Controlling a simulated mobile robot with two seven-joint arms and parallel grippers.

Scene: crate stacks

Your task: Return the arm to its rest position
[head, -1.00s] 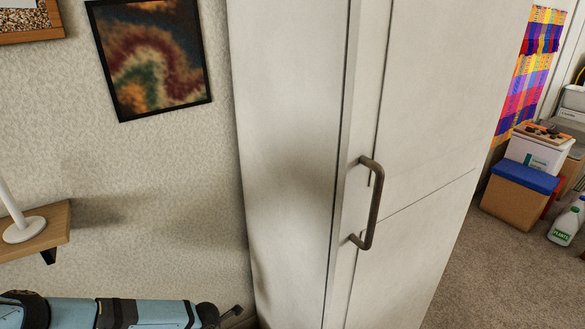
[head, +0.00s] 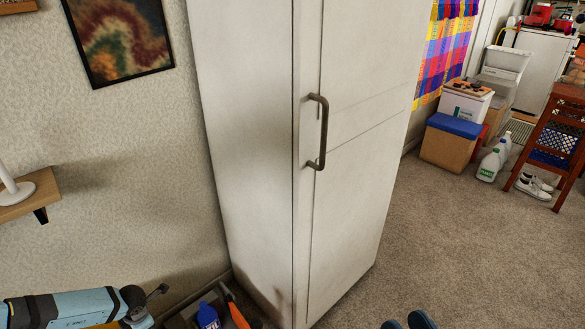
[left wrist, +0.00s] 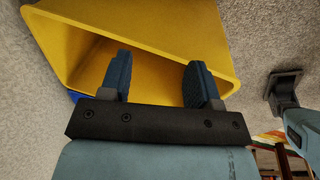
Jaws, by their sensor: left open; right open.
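My left arm (head: 75,308) comes in at the lower left of the head view; its fingers are not clear there. In the left wrist view my left gripper (left wrist: 160,80) has its two blue fingers apart with nothing between them. A yellow crate (left wrist: 185,22) with an open top lies beyond the fingers. I cannot tell whether they touch it. My right gripper (head: 408,323) shows only as two blue fingertips at the bottom edge of the head view, apart and with nothing seen between them.
A tall white cabinet (head: 250,130) with a dark handle (head: 322,130) stands close in front. A crate with a blue bottle (head: 208,315) is at its foot. A wall shelf (head: 35,196) is at left. Carpet (head: 440,235) at right is clear up to boxes and bottles.

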